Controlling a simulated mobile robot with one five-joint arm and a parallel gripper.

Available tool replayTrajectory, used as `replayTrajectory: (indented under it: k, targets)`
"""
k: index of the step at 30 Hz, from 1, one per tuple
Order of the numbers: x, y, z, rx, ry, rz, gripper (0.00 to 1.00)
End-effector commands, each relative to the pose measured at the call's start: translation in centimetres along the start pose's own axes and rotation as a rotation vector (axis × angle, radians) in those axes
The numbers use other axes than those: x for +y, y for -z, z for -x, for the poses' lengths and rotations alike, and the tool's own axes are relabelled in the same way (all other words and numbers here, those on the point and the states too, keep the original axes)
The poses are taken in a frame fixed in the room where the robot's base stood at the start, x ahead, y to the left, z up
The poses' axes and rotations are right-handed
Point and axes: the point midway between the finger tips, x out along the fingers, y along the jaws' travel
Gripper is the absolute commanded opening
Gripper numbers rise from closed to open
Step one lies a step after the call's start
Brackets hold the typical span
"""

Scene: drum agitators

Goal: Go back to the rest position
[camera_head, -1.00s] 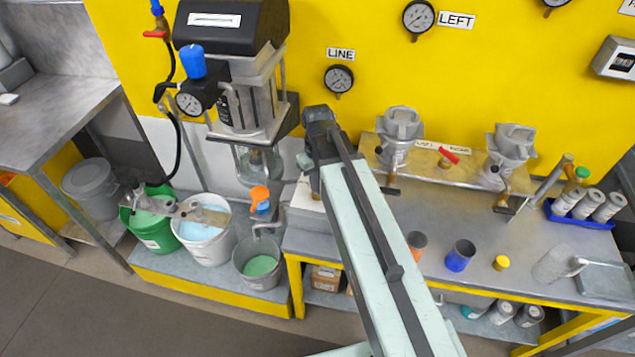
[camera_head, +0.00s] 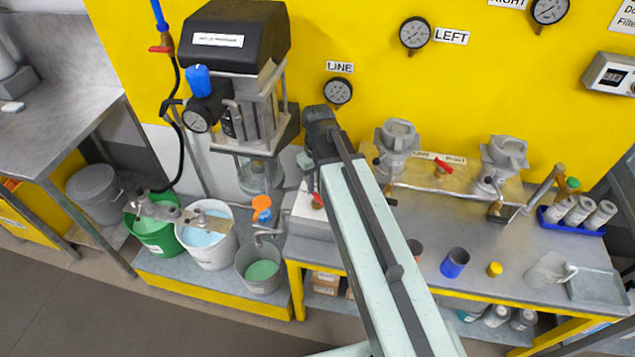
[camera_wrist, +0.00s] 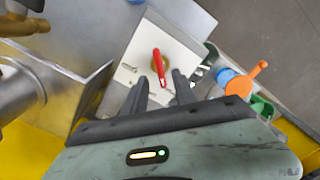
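My gripper (camera_wrist: 157,80) shows in the wrist view with its two dark fingers apart and nothing between the tips. Beyond them is a pale box top with a red lever (camera_wrist: 159,66) on a brass fitting; the gap in depth is hard to judge. In the head view my arm reaches up and forward from the bottom right. Its wrist hangs over the left end of the bench (camera_head: 470,215), and my fingers are mostly hidden by the arm. The red lever (camera_head: 317,201) shows just below the wrist.
A pump unit (camera_head: 236,80) stands left of my wrist. Green, white (camera_head: 212,250) and grey (camera_head: 259,282) buckets sit on a low platform, with an orange-handled valve (camera_head: 261,203) above. Two metal filter housings (camera_head: 397,150) and a blue cup (camera_head: 455,262) are on the bench. The floor at bottom left is clear.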

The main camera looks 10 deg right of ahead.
Motion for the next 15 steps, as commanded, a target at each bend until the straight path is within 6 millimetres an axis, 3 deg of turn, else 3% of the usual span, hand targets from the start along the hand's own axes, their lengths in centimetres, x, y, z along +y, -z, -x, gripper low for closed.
replayTrajectory:
  k: [1, 4, 15]
  targets:
    - [0.0, 0.0, 2.0, 0.000, 0.000, 0.000, 0.34]
    - [0.0, 0.0, 3.1, 0.000, 0.000, 0.000, 0.34]
    - [-0.1, -0.5, 2.5, 0.000, 0.000, -0.018, 0.34]
